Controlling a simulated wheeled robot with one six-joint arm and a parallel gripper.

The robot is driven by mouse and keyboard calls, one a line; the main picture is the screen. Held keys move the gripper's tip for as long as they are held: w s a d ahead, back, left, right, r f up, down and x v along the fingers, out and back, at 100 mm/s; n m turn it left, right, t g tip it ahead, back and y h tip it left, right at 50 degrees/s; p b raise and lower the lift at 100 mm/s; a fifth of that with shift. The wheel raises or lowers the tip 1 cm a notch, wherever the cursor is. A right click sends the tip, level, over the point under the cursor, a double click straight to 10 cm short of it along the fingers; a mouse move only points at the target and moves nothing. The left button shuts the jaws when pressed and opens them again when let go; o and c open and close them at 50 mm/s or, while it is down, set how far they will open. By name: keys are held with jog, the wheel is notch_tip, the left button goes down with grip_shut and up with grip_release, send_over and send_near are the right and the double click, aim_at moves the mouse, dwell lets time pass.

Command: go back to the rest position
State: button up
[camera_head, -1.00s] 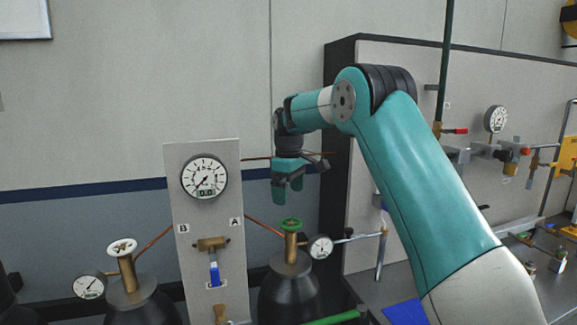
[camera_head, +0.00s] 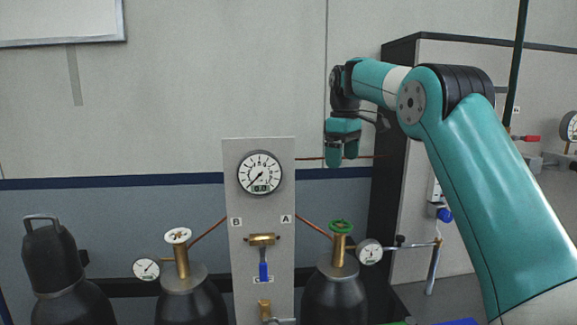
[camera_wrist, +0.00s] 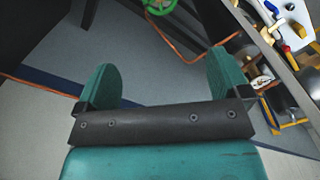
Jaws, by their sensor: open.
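My gripper (camera_head: 343,154) hangs pointing down at the end of my teal arm, in front of the wall, above and near the green-wheeled cylinder valve. In the wrist view my gripper (camera_wrist: 163,85) has its two teal fingers spread wide with nothing between them. It is open and touches nothing that I can see.
A grey panel (camera_head: 234,215) with a gauge (camera_head: 260,173) and a blue-handled valve (camera_head: 263,270) stands left of my gripper. Gas cylinders with a white handwheel (camera_head: 178,236) and a green handwheel (camera_head: 341,226) flank it. A dark-edged cabinet (camera_head: 396,150) stands close on the right.

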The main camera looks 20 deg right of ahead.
jog(key=shift+f, duration=0.1)
jog(key=s+a+f+m+t, duration=0.1)
jog(key=s+a+f+m, duration=0.1)
jog(key=s+a+f, duration=0.5)
jog(key=s+a+f+m+t, duration=0.15)
jog(key=s+f, duration=0.35)
jog(key=s, duration=0.6)
jog(key=s+a+f+m, duration=0.3)
jog(key=s+f, duration=0.3)
jog(key=s, duration=0.3)
jog(key=s+a+r+n+g+y+b, duration=0.2)
jog(key=s+a+r+n+y+b, duration=0.2)
jog(key=s+a+n, duration=0.3)
jog(key=s+a, duration=0.3)
jog(key=a, duration=0.4)
jog(key=shift+a+n, duration=0.35)
